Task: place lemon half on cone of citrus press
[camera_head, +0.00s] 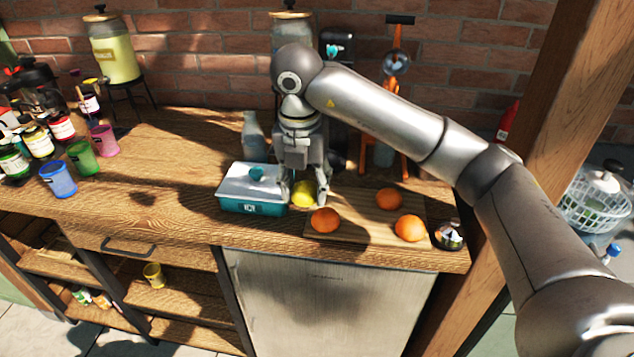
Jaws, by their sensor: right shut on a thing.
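My right gripper (305,198) points down over the table and is shut on the yellow lemon half (303,194). It holds the lemon between its fingers, beside the teal box and near the cutting board. How far the lemon is above the surface I cannot tell. A tall orange stand with a black top bar (398,22) is at the back right, probably the citrus press. My left gripper is not in view.
A teal box with a pale lid (252,207) stands left of the gripper. Oranges (325,220) lie on and around the cutting board (368,233). A bottle (253,135) stands behind the box. Coloured cups (58,180) and jars are at the left; the table's middle left is clear.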

